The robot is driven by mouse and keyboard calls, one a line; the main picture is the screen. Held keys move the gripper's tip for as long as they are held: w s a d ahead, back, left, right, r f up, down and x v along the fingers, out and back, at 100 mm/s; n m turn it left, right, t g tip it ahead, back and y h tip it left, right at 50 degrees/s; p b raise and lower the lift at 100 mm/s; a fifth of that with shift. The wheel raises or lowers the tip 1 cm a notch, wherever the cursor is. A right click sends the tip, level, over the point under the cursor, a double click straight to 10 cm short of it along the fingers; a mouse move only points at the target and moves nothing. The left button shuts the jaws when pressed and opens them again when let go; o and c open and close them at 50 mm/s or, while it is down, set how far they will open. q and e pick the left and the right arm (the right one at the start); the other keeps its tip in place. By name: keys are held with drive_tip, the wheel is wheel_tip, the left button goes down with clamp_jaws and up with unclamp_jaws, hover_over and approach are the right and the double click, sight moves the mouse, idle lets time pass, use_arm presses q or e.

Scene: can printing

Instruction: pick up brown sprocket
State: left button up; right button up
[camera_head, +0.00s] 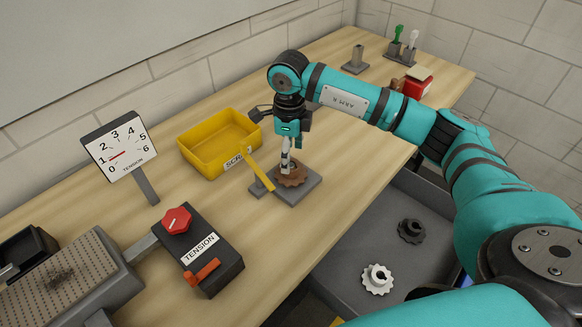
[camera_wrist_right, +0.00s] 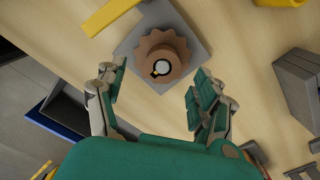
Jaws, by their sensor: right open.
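The brown sprocket (camera_head: 291,177) lies on a grey square plate (camera_head: 301,190) on the table. In the right wrist view, the brown sprocket (camera_wrist_right: 163,55) has a raised hub with a light round pin in its middle, and the grey plate (camera_wrist_right: 190,20) is under it. My right gripper (camera_head: 287,167) points down over the sprocket in the head view. In the right wrist view, my right gripper (camera_wrist_right: 156,88) has its fingers spread apart with nothing between the tips; the sprocket shows just beyond them. My left gripper is not in view.
A yellow scrap bin (camera_head: 203,160) stands behind the plate, and a yellow bar (camera_head: 257,171) leans beside the sprocket. A tension box (camera_head: 213,262) and dial (camera_head: 118,146) stand left. A grey drawer below holds a white sprocket (camera_head: 377,279) and a dark sprocket (camera_head: 411,231).

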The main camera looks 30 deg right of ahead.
drive_tip(key=shift+d+f+p, duration=0.1)
drive_tip(key=shift+f+p, duration=0.25)
drive_tip(key=shift+f, duration=0.15)
drive_tip(key=f, duration=0.1)
drive_tip(key=f+p, duration=0.1)
drive_tip(key=f, duration=0.1)
drive_tip(key=shift+d+f+p, duration=0.3)
drive_tip(key=shift+p, duration=0.05)
drive_tip(key=shift+f, duration=0.45)
drive_tip(key=shift+s, duration=0.1)
drive_tip(key=c, duration=1.3)
wheel_tip(320, 180, up, 10)
drive_tip(key=b, duration=0.2)
drive_tip(key=shift+f+b, duration=0.15)
drive_tip(key=shift+b, duration=0.25)
wheel_tip(320, 180, up, 4)
drive_tip(key=p, duration=0.2)
hover_over(292, 166)
drive_tip(key=shift+d+r, duration=0.1)
drive_tip(key=shift+r, duration=0.1)
